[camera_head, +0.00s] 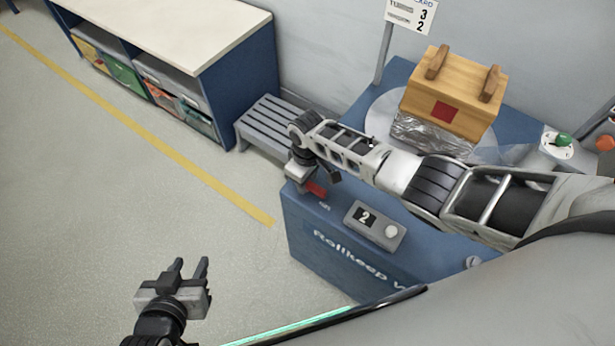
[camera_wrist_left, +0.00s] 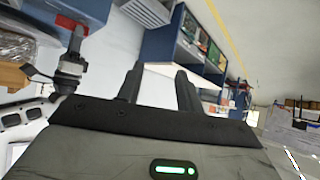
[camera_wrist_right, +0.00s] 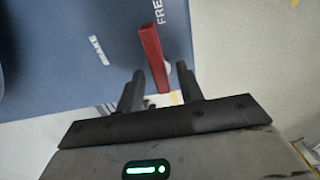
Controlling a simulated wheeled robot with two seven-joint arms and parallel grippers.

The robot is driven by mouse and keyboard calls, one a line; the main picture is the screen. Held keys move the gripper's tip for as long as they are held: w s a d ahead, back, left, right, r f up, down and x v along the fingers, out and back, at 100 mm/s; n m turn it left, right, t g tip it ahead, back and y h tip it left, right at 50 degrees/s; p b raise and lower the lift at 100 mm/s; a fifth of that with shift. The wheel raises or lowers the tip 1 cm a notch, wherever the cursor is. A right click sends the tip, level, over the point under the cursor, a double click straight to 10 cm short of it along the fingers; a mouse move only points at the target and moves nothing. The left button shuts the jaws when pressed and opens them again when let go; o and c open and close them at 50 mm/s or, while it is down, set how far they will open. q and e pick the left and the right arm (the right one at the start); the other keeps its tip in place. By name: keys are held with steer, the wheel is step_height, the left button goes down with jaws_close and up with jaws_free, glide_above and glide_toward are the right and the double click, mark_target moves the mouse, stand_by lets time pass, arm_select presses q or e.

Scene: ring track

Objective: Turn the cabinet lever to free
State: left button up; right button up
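The red cabinet lever (camera_head: 316,188) is on the top of the blue cabinet (camera_head: 318,240), near its left edge. My right gripper (camera_head: 322,178) is at the lever, partly hidden by its own wrist in the head view. In the right wrist view the lever (camera_wrist_right: 150,50) reaches down between the two open fingers, with gaps on both sides. The FREE label (camera_wrist_right: 159,12) is just right of the lever and the BRAKE label (camera_wrist_right: 101,50) is to its left. My left gripper (camera_head: 190,264) is open and empty over the floor, away from the cabinet.
A box with a "2" display and a pale button (camera_head: 375,226) sits near the lever. A wooden crate (camera_head: 450,90) on a foil-wrapped load stands behind my right arm. A grey slatted bench (camera_head: 268,125) and a shelf unit (camera_head: 230,80) are further back. The floor at left is clear.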

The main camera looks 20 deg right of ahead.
steer(key=shift+r, duration=0.3)
step_height(320, 180, up, 5)
steer(key=shift+f+p, duration=0.1)
steer(key=shift+p, duration=0.9)
arm_select(q)
steer(key=shift+a+r, duration=0.25)
steer(key=shift+r, duration=0.35)
arm_select(e)
step_height(320, 180, up, 11)
steer(key=shift+f, duration=0.2)
arm_select(q)
steer(key=shift+s+d, duration=0.1)
